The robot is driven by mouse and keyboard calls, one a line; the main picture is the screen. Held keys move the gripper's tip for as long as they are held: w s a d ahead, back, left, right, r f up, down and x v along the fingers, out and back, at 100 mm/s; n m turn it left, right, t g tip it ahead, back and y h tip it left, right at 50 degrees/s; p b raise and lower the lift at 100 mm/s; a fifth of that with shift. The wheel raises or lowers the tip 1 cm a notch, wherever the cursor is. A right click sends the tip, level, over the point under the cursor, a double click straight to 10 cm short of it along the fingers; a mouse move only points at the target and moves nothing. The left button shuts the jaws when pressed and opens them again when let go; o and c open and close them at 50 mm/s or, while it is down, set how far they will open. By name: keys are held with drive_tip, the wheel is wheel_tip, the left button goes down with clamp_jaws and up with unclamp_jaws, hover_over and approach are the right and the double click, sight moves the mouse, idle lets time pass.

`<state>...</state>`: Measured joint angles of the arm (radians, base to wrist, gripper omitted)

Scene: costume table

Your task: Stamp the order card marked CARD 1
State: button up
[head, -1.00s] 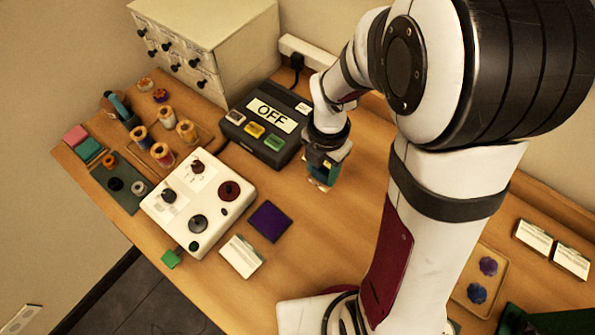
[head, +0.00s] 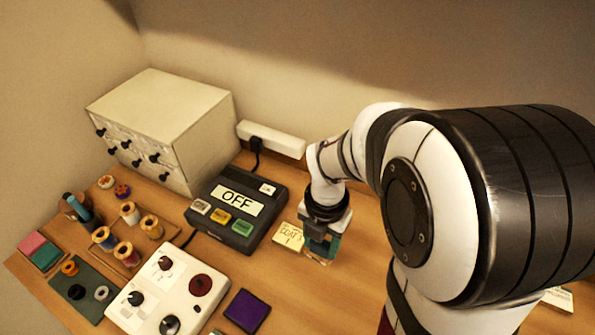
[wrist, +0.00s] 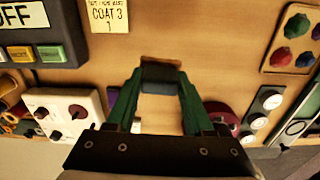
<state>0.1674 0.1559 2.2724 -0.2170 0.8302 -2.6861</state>
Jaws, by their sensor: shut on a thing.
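My gripper (head: 319,250) is above the table, just right of a small yellow note. In the wrist view its green fingers (wrist: 160,100) are shut on a dark blue block (wrist: 159,86); I cannot tell whether this is a stamp. The note (head: 287,238) reads COAT 3 and 1 in the wrist view (wrist: 109,15). A dark purple square pad (head: 247,311) lies flat at the lower middle of the head view. I can read no card marked CARD 1.
A black OFF box (head: 230,228) with three coloured buttons stands left of my gripper. A white panel with knobs (head: 166,292), thread spools (head: 124,252) and a drawer cabinet (head: 165,125) are further left.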

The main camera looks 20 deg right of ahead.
drive_tip(key=shift+c, duration=0.5)
drive_tip(key=shift+a, duration=0.4)
drive_tip(key=s+a+f, duration=0.2)
drive_tip(key=a, duration=0.6)
drive_tip(key=s+a+f, duration=0.1)
drive_tip(key=a, duration=0.7)
drive_tip(key=shift+a+f, duration=0.1)
drive_tip(key=shift+f, duration=2.6)
drive_tip(key=shift+f, duration=0.55)
wheel_tip(320, 180, up, 7)
